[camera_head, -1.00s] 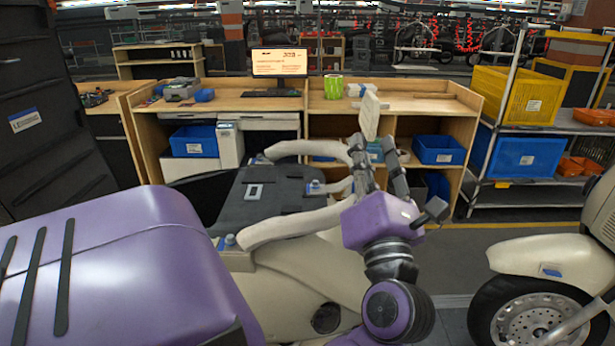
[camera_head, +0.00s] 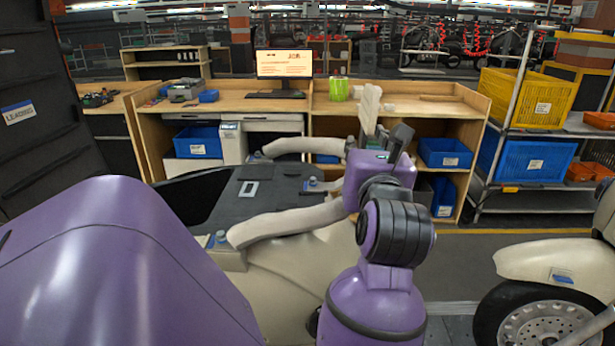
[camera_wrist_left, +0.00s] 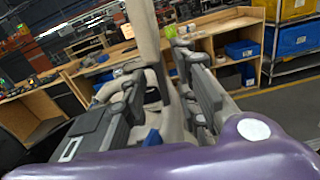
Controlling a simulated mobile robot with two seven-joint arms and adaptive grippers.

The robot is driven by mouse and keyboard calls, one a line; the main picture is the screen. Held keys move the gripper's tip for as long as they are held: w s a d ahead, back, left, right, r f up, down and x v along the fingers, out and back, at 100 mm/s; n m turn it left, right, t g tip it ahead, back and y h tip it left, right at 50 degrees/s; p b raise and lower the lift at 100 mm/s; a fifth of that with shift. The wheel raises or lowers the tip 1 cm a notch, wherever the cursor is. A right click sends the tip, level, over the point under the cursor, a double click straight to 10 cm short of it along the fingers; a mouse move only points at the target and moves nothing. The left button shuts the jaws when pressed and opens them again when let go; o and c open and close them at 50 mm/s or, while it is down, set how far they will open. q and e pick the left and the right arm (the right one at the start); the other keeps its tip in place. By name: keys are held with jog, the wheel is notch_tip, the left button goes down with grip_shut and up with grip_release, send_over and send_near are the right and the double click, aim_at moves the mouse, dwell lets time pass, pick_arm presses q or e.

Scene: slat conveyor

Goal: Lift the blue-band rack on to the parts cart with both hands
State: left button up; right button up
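I cannot make out a rack with a blue band in either view, nor anything I can surely call the parts cart. My left gripper (camera_head: 385,138) is in the middle of the head view, in front of the cream scooter (camera_head: 275,265), with its fingers pointing away and partly hidden by its own purple body. In the left wrist view, its two dark fingers (camera_wrist_left: 158,68) are spread apart. A pale upright piece (camera_wrist_left: 144,30) stands near the fingertips, and it also shows in the head view (camera_head: 370,108). I cannot tell whether they touch. My right gripper is not in view.
A wooden workbench (camera_head: 425,105) with a monitor (camera_head: 284,65) stands behind the scooter. A metal shelf (camera_head: 535,201) at the right holds a yellow crate (camera_head: 522,98) and a blue crate (camera_head: 530,158). A second scooter (camera_head: 550,246) is at right; floor (camera_head: 465,265) shows between.

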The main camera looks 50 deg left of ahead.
pick_arm(q)
jog(key=shift+x, duration=1.05)
jog(key=shift+r, duration=0.1)
grip_shut()
jog(key=shift+d, duration=0.1)
jog(key=shift+r, duration=0.15)
